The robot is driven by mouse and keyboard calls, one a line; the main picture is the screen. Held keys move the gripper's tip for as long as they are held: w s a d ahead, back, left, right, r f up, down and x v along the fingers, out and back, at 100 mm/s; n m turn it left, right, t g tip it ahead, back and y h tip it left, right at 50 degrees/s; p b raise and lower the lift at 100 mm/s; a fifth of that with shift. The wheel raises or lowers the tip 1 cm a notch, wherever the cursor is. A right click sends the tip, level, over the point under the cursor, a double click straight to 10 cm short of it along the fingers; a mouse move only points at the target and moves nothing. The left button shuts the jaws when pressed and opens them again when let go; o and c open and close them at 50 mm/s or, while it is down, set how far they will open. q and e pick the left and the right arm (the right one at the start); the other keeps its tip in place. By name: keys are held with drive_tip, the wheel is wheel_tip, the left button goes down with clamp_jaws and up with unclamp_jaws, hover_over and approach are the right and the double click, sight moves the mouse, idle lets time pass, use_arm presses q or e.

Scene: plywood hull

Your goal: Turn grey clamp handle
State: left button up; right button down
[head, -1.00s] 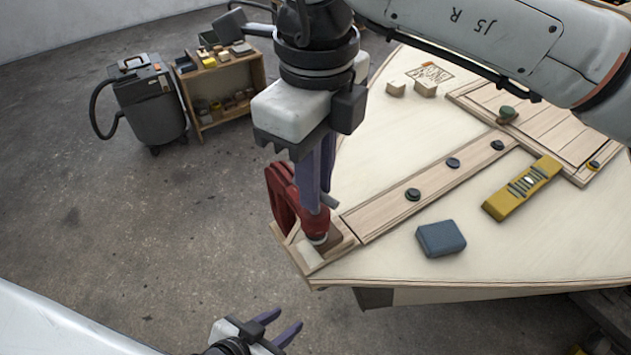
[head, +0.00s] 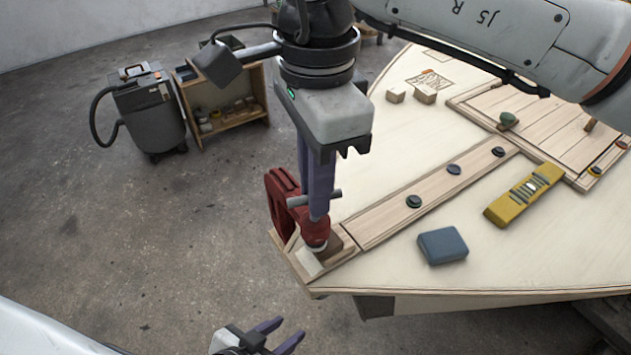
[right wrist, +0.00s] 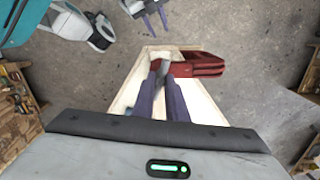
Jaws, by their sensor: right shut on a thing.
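A red clamp (head: 284,200) grips the near left corner of the plywood hull, with a small wood block under its screw. Its grey bar handle (head: 315,198) runs across the screw; it also shows in the right wrist view (right wrist: 161,72). My right gripper (head: 318,205) points straight down over the clamp. It is shut on the grey handle, which sticks out at both sides of the fingers. In the right wrist view, the red clamp frame (right wrist: 198,65) lies to the right of the fingertips. My left gripper (head: 283,335) is open and empty, low in front of the hull.
On the hull (head: 390,170) lie a blue-grey block (head: 442,246), a yellow level (head: 525,195) and a wood strip (head: 430,200) with several dark knobs. A grey vacuum (head: 145,110) and a shelf cart (head: 228,105) stand on the floor behind, left.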

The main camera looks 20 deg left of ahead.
drive_tip(key=n, duration=0.4)
drive_tip(key=shift+f+n, duration=0.1)
drive_tip(key=shift+n, duration=0.3)
drive_tip(key=n, duration=0.4)
drive_tip(key=shift+p, duration=0.35)
drive_tip(key=n, duration=0.5)
drive_tip(key=shift+n+p, duration=0.35)
drive_tip(key=shift+n, duration=1.85)
drive_tip(key=c, duration=1.7)
unclamp_jaws()
drive_tip(key=shift+a, duration=0.1)
drive_tip(key=shift+o, duration=0.2)
